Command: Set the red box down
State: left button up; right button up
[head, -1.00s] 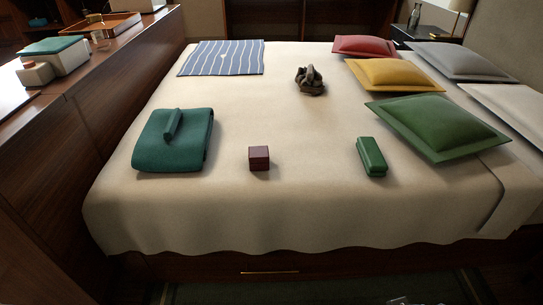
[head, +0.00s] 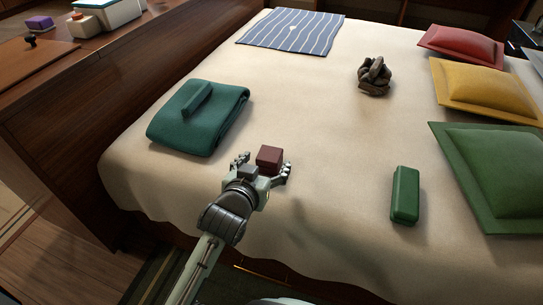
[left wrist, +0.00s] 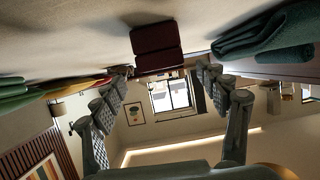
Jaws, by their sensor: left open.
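The dark red box (head: 269,157) rests on the near part of the bed, between the folded teal blanket and a green case. My left gripper (head: 263,168) is open, with its fingertips to either side of the near part of the box. In the left wrist view, the box (left wrist: 157,45) sits on the bed surface just beyond and between the spread fingertips (left wrist: 163,70), with a gap visible on each side. The gripper hides the lower near part of the box in the head view. My right gripper is not in view.
The bed (head: 310,110) holds a folded teal blanket (head: 215,125), a green case (head: 405,196), a dark knotted object (head: 374,76), a striped cloth (head: 292,32) and several cushions. A wooden counter (head: 110,65) borders the left. Bare bedspread surrounds the box.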

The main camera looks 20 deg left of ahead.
aim_at(268, 157)
pick_arm(q)
jog(key=x, duration=0.5)
jog(key=shift+w+a+f, duration=0.1)
jog(key=shift+a, duration=0.05)
jog(key=shift+c, duration=0.5)
jog(key=c, duration=1.3)
